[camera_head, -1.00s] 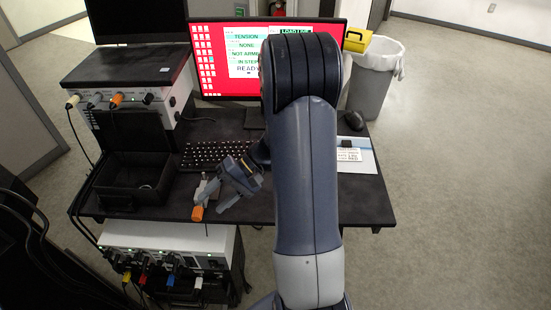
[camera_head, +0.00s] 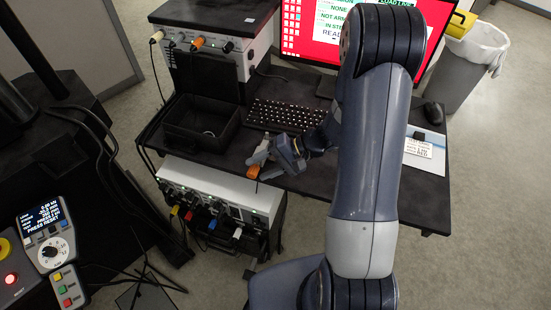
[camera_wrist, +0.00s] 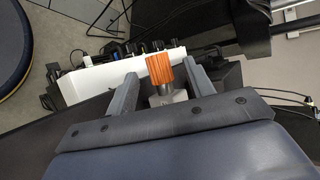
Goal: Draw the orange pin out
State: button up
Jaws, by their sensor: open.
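An orange ribbed head on a short metal shank, which I take for the orange pin (camera_wrist: 160,69), shows in the wrist view between the two fingers of my gripper (camera_wrist: 160,88). The shank runs down toward a pale block (camera_wrist: 180,97); the join is partly hidden by my gripper body. The fingers are open, one on each side; I cannot tell whether either touches the pin. In the head view the orange head (camera_head: 253,171) shows at the desk's front edge, beside my gripper (camera_head: 262,164).
The desk (camera_head: 420,196) holds a black open bin (camera_head: 187,138), a keyboard (camera_head: 285,117) and a white instrument (camera_head: 228,63) with another orange plug (camera_head: 197,43). A cabled white box (camera_head: 225,186) sits below. A control panel (camera_head: 45,240) stands lower left.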

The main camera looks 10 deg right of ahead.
jog(key=shift+a+f, duration=0.2)
jog(key=shift+a, duration=0.15)
jog(key=c, duration=1)
